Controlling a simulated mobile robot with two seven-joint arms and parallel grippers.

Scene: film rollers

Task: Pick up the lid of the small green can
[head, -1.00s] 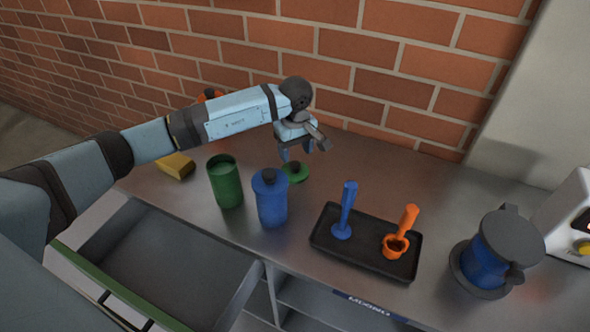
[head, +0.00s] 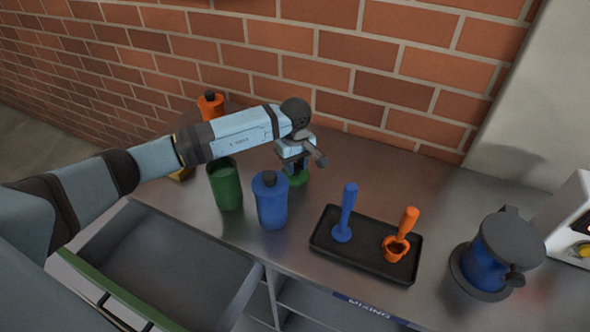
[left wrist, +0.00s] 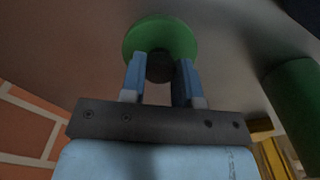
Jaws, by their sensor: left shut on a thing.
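The green lid (head: 296,179) lies on the metal counter behind the blue can, and my left gripper (head: 294,170) is right over it. In the left wrist view the round green lid (left wrist: 160,36) has a dark knob (left wrist: 160,67), and the fingers of my left gripper (left wrist: 160,78) are shut on that knob from both sides. The small green can (head: 226,184) stands open on the counter, left of the blue can; its side also shows at the right of the left wrist view (left wrist: 298,105). My right gripper is not in view.
A lidded blue can (head: 270,202) stands close in front of the lid. An orange can (head: 210,106) is behind my left arm. A black tray (head: 365,262) holds a blue and an orange tool. An open drawer (head: 165,255) is below the counter's front edge.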

